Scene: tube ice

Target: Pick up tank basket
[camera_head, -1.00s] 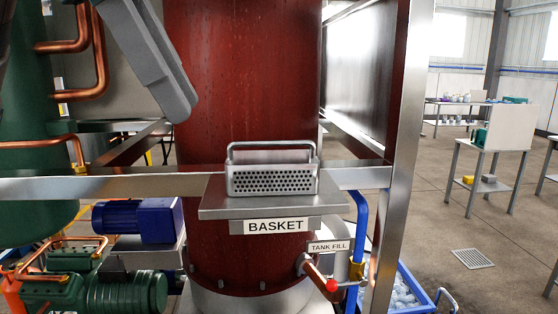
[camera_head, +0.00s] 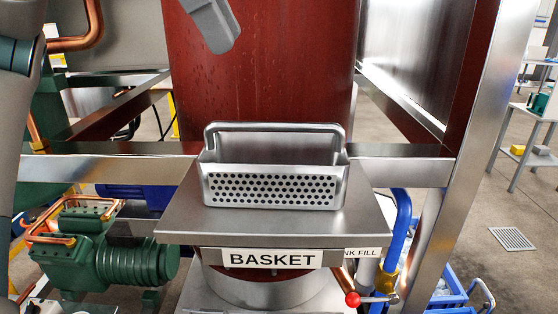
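The tank basket (camera_head: 274,190) is a metal box with rows of round holes in its front and a raised bar handle (camera_head: 275,127). It stands upright on a grey metal shelf (camera_head: 180,220) with a label reading BASKET. My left gripper (camera_head: 222,45) shows only in part at the top of the view, above and behind the basket, apart from it. Its grey finger end points down; I cannot tell whether it is open or shut. My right gripper is not in view.
A dark red tank (camera_head: 262,85) stands right behind the shelf. Steel frame bars (camera_head: 100,168) run on both sides, with an upright post (camera_head: 490,110) at right. A blue pipe (camera_head: 402,225) and red-handled valve (camera_head: 353,299) are below right. A green compressor (camera_head: 125,262) is lower left.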

